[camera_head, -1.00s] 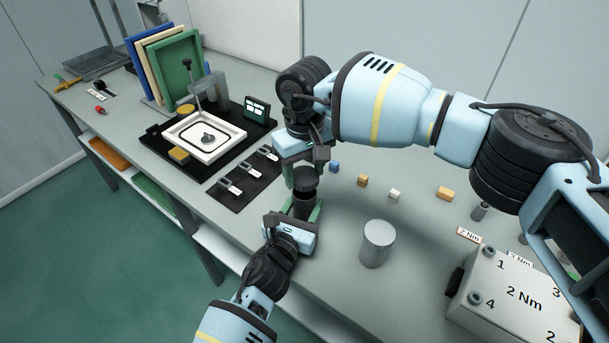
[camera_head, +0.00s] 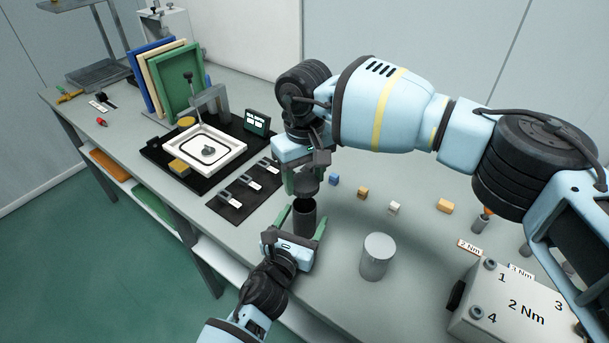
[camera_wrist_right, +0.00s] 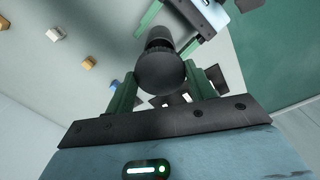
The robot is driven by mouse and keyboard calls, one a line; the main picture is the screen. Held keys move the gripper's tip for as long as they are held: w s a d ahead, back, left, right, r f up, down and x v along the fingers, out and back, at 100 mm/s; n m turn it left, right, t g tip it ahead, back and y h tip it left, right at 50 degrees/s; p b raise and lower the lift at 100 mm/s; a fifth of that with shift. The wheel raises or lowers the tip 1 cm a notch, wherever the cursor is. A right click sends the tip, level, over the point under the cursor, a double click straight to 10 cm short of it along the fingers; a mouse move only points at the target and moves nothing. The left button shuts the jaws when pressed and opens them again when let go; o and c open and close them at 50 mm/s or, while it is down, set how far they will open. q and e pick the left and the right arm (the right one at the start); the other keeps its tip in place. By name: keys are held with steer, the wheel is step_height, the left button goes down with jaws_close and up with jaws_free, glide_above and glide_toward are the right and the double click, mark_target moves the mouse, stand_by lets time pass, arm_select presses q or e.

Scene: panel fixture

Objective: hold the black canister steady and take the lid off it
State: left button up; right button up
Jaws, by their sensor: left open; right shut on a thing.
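The black canister (camera_head: 304,218) stands upright on the bench with its top open. Its round dark lid (camera_head: 306,184) hangs just above, apart from the rim. My right gripper (camera_head: 305,178) is shut on the lid, from above. In the right wrist view the lid (camera_wrist_right: 160,72) sits between the green fingers of my right gripper (camera_wrist_right: 161,88), with part of the canister (camera_wrist_right: 158,37) beyond. My left gripper (camera_head: 303,228) is open, low at the near side of the canister, with a green finger to either side. Its left finger is partly hidden.
A grey cylinder (camera_head: 377,257) stands to the right. Small blocks, such as an orange one (camera_head: 445,205), lie behind it. A torque box (camera_head: 520,300) is at right. A black mat with clips (camera_head: 240,190) and a white tray (camera_head: 204,146) lie at left. The bench's front edge is close.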

arm_select(q)
steer(key=v, duration=1.1)
steer(key=shift+s, duration=0.1)
arm_select(e)
steer(key=shift+f, duration=0.15)
